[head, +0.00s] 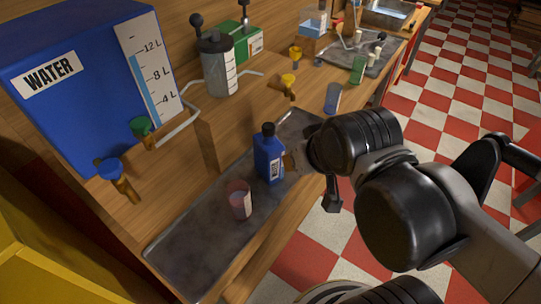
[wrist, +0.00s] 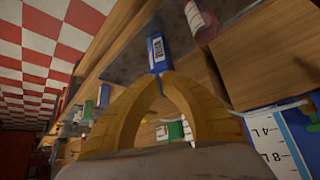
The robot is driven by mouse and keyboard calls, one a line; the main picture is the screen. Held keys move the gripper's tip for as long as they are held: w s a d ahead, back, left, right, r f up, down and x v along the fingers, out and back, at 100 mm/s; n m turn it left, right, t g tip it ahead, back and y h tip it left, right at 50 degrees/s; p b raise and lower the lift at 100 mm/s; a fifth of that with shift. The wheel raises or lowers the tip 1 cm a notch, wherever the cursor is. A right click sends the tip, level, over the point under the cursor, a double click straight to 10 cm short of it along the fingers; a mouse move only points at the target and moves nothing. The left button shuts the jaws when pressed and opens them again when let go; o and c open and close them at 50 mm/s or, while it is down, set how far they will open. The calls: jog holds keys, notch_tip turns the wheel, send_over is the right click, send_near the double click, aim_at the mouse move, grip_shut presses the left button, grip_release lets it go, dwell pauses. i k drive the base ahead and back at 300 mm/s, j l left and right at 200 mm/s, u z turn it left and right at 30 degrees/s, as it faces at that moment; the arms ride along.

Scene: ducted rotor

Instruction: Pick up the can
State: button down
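No plain can stands out for certain; the nearest match is a blue container (head: 269,158) with a black cap and white label, upright on the metal tray in the head view. It also shows in the wrist view (wrist: 157,50), just beyond my fingertips. My gripper (head: 291,161) is at the right side of this container, partly hidden behind my wrist. In the wrist view the yellow fingers of my gripper (wrist: 164,75) converge closely at the tips, over the container's near end. I cannot tell whether they pinch it or only reach it.
A reddish clear cup (head: 240,200) stands on the tray (head: 190,246) beside the blue container. A blue-grey cup (head: 333,98) stands farther along the bench. A blue water tank (head: 85,100) with taps and a grey canister (head: 217,68) line the back. The checkered floor (head: 320,235) lies right.

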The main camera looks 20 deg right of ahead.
aim_at(268, 152)
jog(key=j+z, duration=0.25)
jog(key=z, duration=0.15)
jog(key=k+j+z, duration=0.15)
jog(key=z, duration=0.3)
jog(key=k+j+z, duration=0.15)
jog(key=z, duration=0.25)
jog(key=k+j+z, duration=0.15)
jog(key=z, duration=0.25)
jog(key=j, duration=0.1)
